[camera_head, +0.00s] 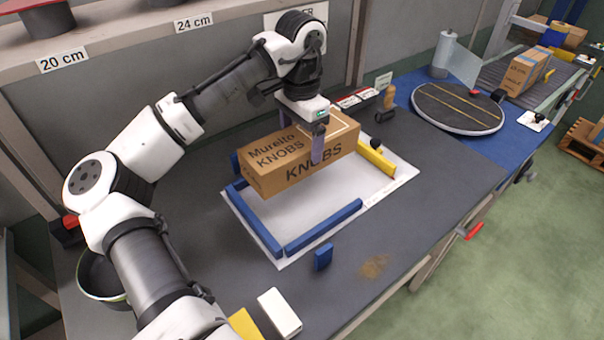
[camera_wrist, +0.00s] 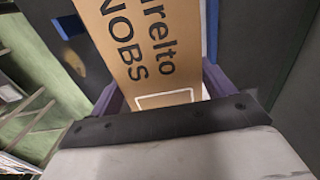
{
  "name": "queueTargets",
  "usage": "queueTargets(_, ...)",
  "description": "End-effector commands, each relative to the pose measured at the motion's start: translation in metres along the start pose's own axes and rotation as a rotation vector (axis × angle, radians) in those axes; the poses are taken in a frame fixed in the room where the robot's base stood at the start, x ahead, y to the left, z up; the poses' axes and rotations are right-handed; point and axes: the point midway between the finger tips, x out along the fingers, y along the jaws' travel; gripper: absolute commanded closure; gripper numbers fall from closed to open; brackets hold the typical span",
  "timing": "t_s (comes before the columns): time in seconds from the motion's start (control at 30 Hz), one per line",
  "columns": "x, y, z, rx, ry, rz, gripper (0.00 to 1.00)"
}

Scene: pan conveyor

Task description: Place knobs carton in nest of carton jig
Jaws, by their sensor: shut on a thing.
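The knobs carton (camera_head: 284,176) is a brown box printed "Murelto KNOBS". My gripper (camera_head: 318,148) is shut on it, with a purple finger down its near side. In the wrist view the carton (camera_wrist: 150,50) lies between the two purple fingers (camera_wrist: 160,90). The carton jig (camera_head: 318,217) is a white plate with blue rails at left, front and back left, and a yellow bar (camera_head: 376,158) at right. The carton is over the jig's back part and looks raised above the plate. Its underside and any contact with the back rail are hidden.
A small blue block (camera_head: 323,257) and a brown stain (camera_head: 373,266) are on the dark bench in front of the jig. A round turntable (camera_head: 457,108) is at right on a blue surface. A pan (camera_head: 100,277) is at left. The bench's front right is clear.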

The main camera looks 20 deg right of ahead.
Motion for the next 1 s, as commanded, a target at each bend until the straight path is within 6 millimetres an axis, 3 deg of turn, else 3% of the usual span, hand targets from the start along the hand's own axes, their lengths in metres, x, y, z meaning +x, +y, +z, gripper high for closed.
queueTargets(0.1, 0.03, 0.0, 0.001, 0.0, -0.001, 0.002, 0.48)
queueTargets(0.3, 0.065, 0.0, 0.0, -0.001, 0.0, 0.001, 0.48)
queueTargets(0.7, 0.108, 0.0, 0.0, -0.001, 0.0, 0.0, 0.48)
queueTargets(1.0, 0.112, 0.0, 0.0, 0.0, 0.001, 0.0, 0.48)
